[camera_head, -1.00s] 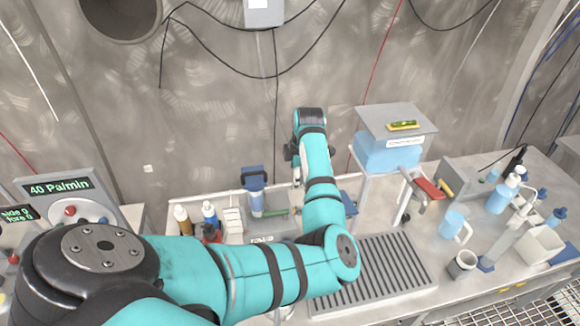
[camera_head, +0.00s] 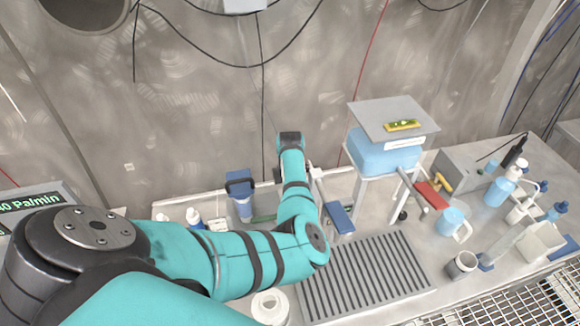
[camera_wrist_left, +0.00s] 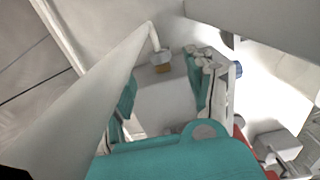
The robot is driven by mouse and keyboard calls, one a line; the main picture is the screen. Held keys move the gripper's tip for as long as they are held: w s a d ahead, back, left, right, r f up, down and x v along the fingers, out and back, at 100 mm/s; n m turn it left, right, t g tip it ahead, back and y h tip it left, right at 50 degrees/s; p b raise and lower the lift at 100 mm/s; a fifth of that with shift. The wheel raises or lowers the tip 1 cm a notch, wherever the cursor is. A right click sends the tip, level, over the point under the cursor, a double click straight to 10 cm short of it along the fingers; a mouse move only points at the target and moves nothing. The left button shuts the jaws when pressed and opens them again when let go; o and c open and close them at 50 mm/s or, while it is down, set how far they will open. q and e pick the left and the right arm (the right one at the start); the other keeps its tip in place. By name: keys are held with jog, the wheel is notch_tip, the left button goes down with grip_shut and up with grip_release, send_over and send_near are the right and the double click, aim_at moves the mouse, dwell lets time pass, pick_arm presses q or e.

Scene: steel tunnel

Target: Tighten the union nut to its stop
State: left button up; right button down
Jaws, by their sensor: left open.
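My left arm enters from the left in the head view, and its wrist (camera_head: 291,142) is near the back of the bench. The gripper there is mostly hidden behind the arm. In the left wrist view, my left gripper (camera_wrist_left: 165,90) is open, with a teal-padded finger on each side. No contact with the fingers is visible. My right gripper is out of view.
A blue tank (camera_head: 385,155) on a stand is right of the wrist. A blue-topped device (camera_head: 240,195) is to its left. A slotted drain grate (camera_head: 365,280) lies in front. Bottles, a light-blue jug (camera_head: 452,222) and a dark-mouthed cup (camera_head: 462,265) crowd the right side.

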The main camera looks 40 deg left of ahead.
pick_arm(q)
notch_tip(320, 180, down, 6)
jog(key=b, duration=0.3)
jog(key=shift+f+b, duration=0.35)
jog(key=shift+b, duration=0.05)
jog(key=shift+f, duration=0.25)
jog(key=shift+f+b, duration=0.1)
jog(key=shift+b, duration=0.2)
jog(key=shift+c, duration=1.3)
grip_shut()
jog(key=shift+w+a+f+b, duration=0.1)
jog(key=shift+a+f+b, duration=0.1)
jog(key=shift+b, duration=0.45)
jog(key=shift+d+g+h+b, duration=0.1)
jog(key=shift+g+h+b, duration=0.2)
jog(key=shift+g+h, duration=0.15)
jog(key=shift+r, duration=0.25)
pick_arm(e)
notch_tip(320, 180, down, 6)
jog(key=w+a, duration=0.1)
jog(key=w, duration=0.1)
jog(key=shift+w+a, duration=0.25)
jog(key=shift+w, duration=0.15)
